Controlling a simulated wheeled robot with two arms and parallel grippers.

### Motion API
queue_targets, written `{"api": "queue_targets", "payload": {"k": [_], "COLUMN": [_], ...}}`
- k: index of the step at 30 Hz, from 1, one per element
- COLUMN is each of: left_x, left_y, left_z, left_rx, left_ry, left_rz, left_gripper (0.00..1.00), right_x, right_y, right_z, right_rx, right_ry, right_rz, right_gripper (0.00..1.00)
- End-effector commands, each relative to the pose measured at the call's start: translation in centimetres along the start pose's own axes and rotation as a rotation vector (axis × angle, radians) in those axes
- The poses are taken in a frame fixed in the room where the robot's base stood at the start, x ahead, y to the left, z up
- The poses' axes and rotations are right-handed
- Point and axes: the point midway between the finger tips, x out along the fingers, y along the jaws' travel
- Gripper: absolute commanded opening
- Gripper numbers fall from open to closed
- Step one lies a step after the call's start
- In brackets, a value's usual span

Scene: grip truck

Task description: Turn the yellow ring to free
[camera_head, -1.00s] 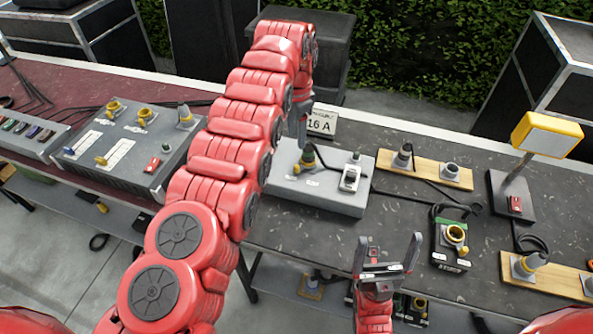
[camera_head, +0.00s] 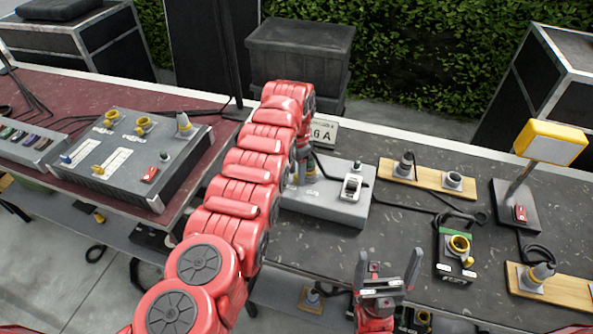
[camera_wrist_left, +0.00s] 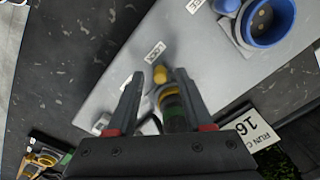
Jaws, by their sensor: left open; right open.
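A grey box (camera_head: 335,207) stands on the dark table. In the left wrist view, a dark plug with a yellow ring (camera_wrist_left: 168,93) and green band (camera_wrist_left: 174,108) stands on this box, with a small yellow knob (camera_wrist_left: 160,74) beside it. My left gripper (camera_wrist_left: 158,78) is open, with one finger on each side of the knob and ring; I cannot tell whether they touch. In the head view my left arm hides much of the plug and the gripper.
A blue socket (camera_wrist_left: 268,22) is on the box. A "16 A" sign (camera_head: 323,133) stands behind it. A larger control box (camera_head: 130,160) is on the left.

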Motion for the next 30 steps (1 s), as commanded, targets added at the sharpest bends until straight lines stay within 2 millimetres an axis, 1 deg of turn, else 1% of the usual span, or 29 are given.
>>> {"api": "queue_targets", "payload": {"k": [1, 5, 6, 8, 9, 22, 30], "left_x": [0.00, -0.01, -0.01, -0.01, -0.01, 0.09, 0.06], "left_y": [-0.01, -0.02, -0.02, -0.02, -0.02, 0.07, 0.53], "left_z": [0.01, 0.02, 0.02, 0.02, 0.02, 0.01, -0.24], "left_rx": [0.000, 0.000, 0.000, 0.000, 0.000, -0.015, -0.120], "left_ry": [0.000, 0.000, 0.000, 0.000, 0.000, -0.001, 0.001], "left_rz": [0.000, 0.000, 0.000, 0.000, 0.000, 0.000, 0.000], "left_gripper": [0.50, 0.26, 0.19, 0.08, 0.01, 0.00, 0.00], "right_x": [0.00, -0.01, -0.01, -0.01, -0.01, -0.01, -0.20], "right_y": [0.00, 0.00, 0.00, 0.00, 0.00, 0.00, -0.01], "right_z": [0.00, 0.00, 0.00, 0.00, 0.00, 0.01, 0.04], "right_rx": [0.000, 0.000, 0.000, 0.000, 0.000, 0.000, 0.000], "right_ry": [0.000, 0.000, 0.000, 0.000, 0.000, 0.000, 0.000], "right_rz": [0.000, 0.000, 0.000, 0.000, 0.000, 0.000, 0.000], "right_gripper": [1.00, 1.00, 1.00, 1.00, 1.00, 1.00, 1.00]}}
